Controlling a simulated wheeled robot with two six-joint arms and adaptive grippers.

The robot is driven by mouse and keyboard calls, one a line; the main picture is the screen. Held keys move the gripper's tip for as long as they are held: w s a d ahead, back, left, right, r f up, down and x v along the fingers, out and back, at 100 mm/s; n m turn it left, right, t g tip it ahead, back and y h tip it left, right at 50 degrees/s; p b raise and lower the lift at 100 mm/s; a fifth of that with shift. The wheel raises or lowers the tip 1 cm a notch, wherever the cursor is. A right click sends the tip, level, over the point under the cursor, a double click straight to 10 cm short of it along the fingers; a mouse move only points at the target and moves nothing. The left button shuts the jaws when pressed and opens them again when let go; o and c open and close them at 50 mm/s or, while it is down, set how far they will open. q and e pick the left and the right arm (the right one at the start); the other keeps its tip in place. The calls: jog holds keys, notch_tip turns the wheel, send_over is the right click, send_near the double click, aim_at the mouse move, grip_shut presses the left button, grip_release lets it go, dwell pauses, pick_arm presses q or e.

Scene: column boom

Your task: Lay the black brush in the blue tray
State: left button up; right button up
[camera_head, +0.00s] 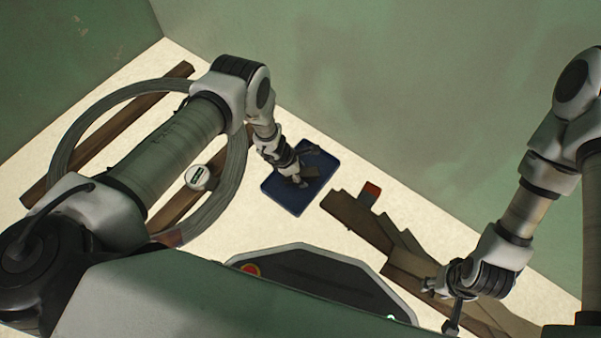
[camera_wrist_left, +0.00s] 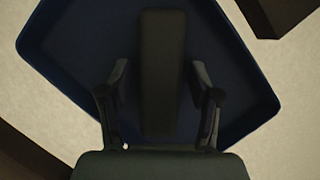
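The blue tray (camera_head: 285,200) lies on the pale floor near the middle of the head view; it also fills much of the left wrist view (camera_wrist_left: 75,45). The black brush (camera_wrist_left: 162,70) shows in the left wrist view as a long dark block over the tray's floor, between the fingers of my left gripper (camera_wrist_left: 160,80). Clear gaps separate both fingers from it, so the gripper is open. In the head view my left gripper (camera_head: 301,178) is over the tray and partly hides the brush. My right gripper (camera_head: 440,306) is at lower right, its fingers spread and empty.
Dark wooden planks (camera_head: 345,212) lie right of the tray, with a small red-ended block (camera_head: 370,193) beside them. A large grey hoop (camera_head: 235,165), more planks (camera_head: 125,130) and a round white object (camera_head: 197,177) lie left. A green wall (camera_head: 390,80) stands behind.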

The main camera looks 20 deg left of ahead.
pick_arm(q)
jog(key=shift+r, duration=0.1)
jog(key=shift+r+p, duration=0.4)
jog(key=p+v, duration=0.7)
jog(key=v, duration=0.5)
jog(key=s+a+r+m+g+y, duration=0.2)
jog(key=s+a+m+y, duration=0.15)
jog(key=s+m, duration=0.45)
jog(key=s+a+r+m+g+y, duration=0.25)
jog(key=s+a, duration=0.25)
jog(key=s, duration=0.6)
jog(key=s+d+r+m+t+h, duration=0.2)
jog(key=s+r+m, duration=0.4)
jog(key=r+m, duration=0.3)
jog(key=d+m, duration=0.1)
jog(key=m, duration=0.2)
jog(key=shift+r+t, duration=0.35)
jog(key=shift+s, duration=0.15)
